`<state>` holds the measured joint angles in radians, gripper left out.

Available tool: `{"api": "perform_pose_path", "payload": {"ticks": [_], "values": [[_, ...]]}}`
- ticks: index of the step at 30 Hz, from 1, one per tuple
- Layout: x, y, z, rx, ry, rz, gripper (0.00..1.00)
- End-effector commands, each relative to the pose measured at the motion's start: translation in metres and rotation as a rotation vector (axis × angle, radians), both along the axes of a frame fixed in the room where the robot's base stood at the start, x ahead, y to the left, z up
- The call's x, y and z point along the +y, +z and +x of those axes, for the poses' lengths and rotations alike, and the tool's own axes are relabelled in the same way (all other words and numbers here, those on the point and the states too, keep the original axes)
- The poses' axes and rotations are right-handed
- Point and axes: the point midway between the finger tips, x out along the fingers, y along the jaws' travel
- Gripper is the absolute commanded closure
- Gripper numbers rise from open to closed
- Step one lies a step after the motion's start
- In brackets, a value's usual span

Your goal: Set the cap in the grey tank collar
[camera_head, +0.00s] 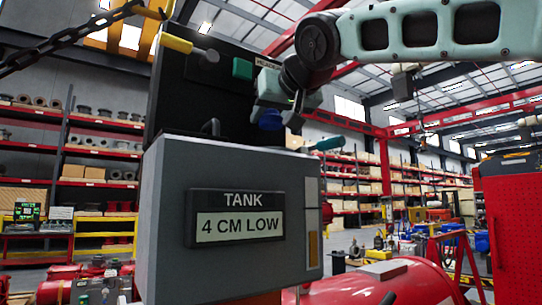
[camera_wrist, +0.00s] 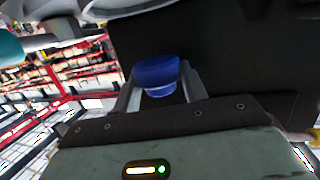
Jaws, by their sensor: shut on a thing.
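The blue cap (camera_head: 270,119) is held between the fingers of my gripper (camera_head: 283,117), above the top of the grey tank (camera_head: 165,220), near its back right. The tank's front plate (camera_head: 238,217) reads "TANK 4 CM LOW". In the wrist view the blue cap (camera_wrist: 157,75) sits between the two grey fingers of my gripper (camera_wrist: 160,88), with a paler blue lower part showing. I cannot make out the tank collar clearly in the head view. A pale grey curved edge (camera_wrist: 125,8) shows at the top of the wrist view; I cannot tell what it is.
A dark upright panel (camera_head: 240,75) stands behind the tank, with a yellow-handled lever (camera_head: 188,46) and a green block (camera_head: 242,69). A teal handle (camera_head: 328,143) sticks out at right. A chain (camera_head: 70,40) hangs upper left.

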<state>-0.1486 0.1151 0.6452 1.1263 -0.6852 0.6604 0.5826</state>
Motion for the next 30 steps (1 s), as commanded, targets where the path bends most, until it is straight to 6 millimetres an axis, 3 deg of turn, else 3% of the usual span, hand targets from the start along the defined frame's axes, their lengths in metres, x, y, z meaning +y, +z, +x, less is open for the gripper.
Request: {"api": "perform_pose_path", "payload": {"ticks": [13,26,27,29,30], "values": [[0.000,-0.051,0.000,-0.001,-0.001,-0.002,0.82],[0.000,-0.058,0.000,-0.001,0.000,0.000,0.82],[0.000,-0.058,0.000,-0.001,0.000,0.000,0.54],[0.000,-0.057,0.000,-0.001,0.000,0.000,0.38],[0.000,-0.057,0.000,-0.001,0.000,0.000,0.36]]}}
